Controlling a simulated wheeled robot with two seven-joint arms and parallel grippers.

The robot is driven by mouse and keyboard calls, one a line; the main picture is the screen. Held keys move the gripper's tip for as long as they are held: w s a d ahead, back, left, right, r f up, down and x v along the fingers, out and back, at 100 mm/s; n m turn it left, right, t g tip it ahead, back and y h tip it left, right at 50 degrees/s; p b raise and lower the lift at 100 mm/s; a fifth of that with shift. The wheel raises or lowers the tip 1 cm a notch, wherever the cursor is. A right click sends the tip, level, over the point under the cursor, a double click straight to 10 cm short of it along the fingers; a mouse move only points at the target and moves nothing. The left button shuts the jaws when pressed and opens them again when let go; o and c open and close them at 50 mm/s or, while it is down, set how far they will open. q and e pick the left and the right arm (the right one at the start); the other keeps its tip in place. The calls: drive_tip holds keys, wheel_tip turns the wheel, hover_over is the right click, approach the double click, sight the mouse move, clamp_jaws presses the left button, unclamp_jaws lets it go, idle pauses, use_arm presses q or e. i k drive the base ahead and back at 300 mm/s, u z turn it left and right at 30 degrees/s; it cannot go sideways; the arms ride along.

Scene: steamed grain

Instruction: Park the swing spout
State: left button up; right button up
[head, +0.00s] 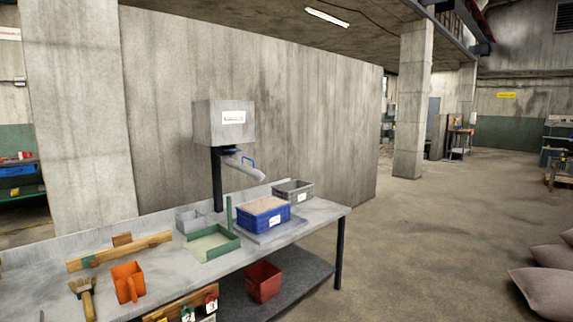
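The swing spout (245,169) is a pale grey tube with a blue handle (249,162). It hangs under a grey box-shaped hopper (224,122) with a white label, on a dark post (217,180) at the back of the workbench. The spout points to the right and slants down, with its outer end above and behind the blue crate (263,216). The blue crate is filled with a tan material and stands on a flat grey plate (292,226). Neither of my grippers shows in the head view.
The bench (170,263) also holds a grey bin (293,191), a green tray (211,243), an orange scoop (128,282), a brush (84,295) and a wooden strip (119,250). A red bin (263,281) sits on the lower shelf. Sacks (545,291) lie at right; the floor between is clear.

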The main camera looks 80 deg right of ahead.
sight(260, 177)
drive_tip(key=z, duration=2.75)
drive_tip(key=i, duration=0.4)
drive_tip(key=z, duration=1.2)
drive_tip(key=i, duration=1.35)
drive_tip(key=z, duration=0.55)
drive_tip(key=i, duration=1.7)
drive_tip(key=u, duration=1.25)
drive_tip(key=i, duration=1)
drive_tip(key=u, duration=1.35)
drive_tip(key=i, duration=0.15)
drive_tip(key=z, duration=0.1)
